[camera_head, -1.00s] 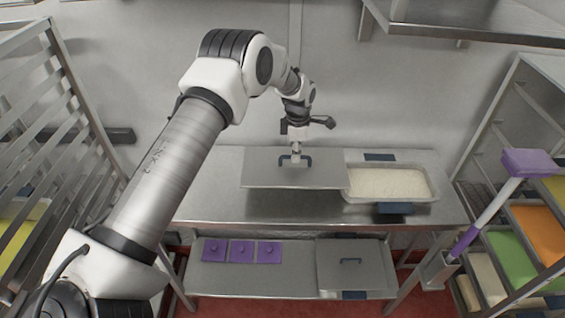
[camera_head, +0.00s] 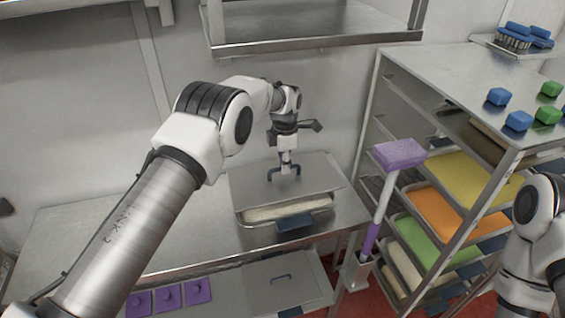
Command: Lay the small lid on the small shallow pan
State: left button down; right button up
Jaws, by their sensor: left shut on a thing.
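The small lid (camera_head: 252,186) is a flat grey metal plate with a dark blue handle (camera_head: 271,170). My left gripper (camera_head: 285,168) is shut on that handle from above. The lid looks level and lies over the back part of the small shallow pan (camera_head: 263,224) on the steel table. A strip of the pan's pale contents (camera_head: 288,210) shows along the front, beneath the lid's near edge. I cannot tell whether the lid touches the pan's rim. The pan's back part is hidden. Part of my right arm shows at the lower right, but its gripper is out of view.
The steel table (camera_head: 105,238) is bare to the left. The shelf below holds purple squares (camera_head: 168,294) and another lid (camera_head: 288,282). A purple-headed tool (camera_head: 399,153) stands to the right, beside a rack of coloured trays (camera_head: 445,210). A shelf (camera_head: 320,42) hangs above.

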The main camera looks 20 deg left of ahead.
aim_at(285, 177)
pick_arm(q)
notch_tip(285, 177, down, 4)
jog(key=shift+w+d+r+b, duration=0.1)
jog(key=shift+w+b, duration=0.05)
jog(key=shift+b, duration=0.65)
jog(key=shift+s+f, duration=0.2)
jog(key=shift+w+f, duration=0.1)
jog(key=shift+w, duration=0.05)
jog(key=shift+f+b, duration=0.9)
jog(key=shift+f, duration=0.3)
jog(key=shift+f, duration=0.2)
